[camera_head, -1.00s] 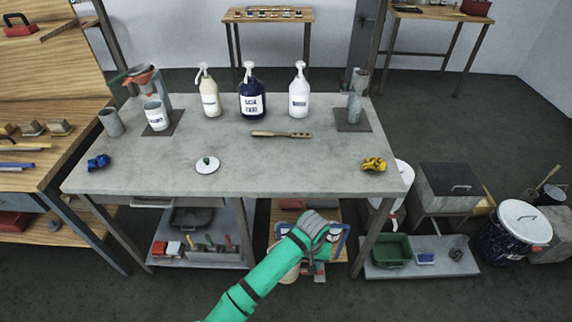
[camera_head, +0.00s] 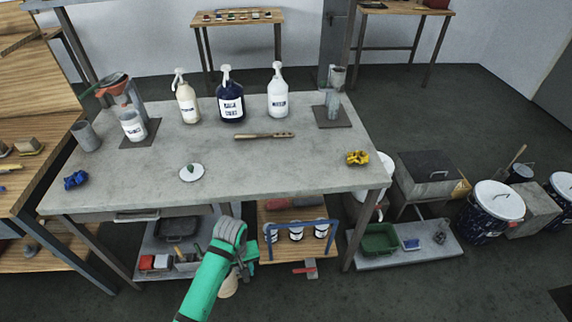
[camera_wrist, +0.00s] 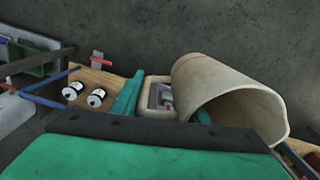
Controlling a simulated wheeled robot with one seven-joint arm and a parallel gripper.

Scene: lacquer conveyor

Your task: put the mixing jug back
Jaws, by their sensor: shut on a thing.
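The mixing jug is a beige, open-mouthed cylinder. In the wrist view the jug (camera_wrist: 215,85) lies tilted, its mouth facing lower right, with a squarish handle at its left. My gripper (camera_wrist: 165,108) is shut on the jug at the handle; the exact grip is partly hidden by the gripper body. In the head view my gripper (camera_head: 241,268) is low in front of the grey worktable, and only a small part of the jug (camera_head: 228,287) shows below it, the rest hidden by my arm.
A green tray (camera_head: 380,240) stands right. Table legs flank my arm.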

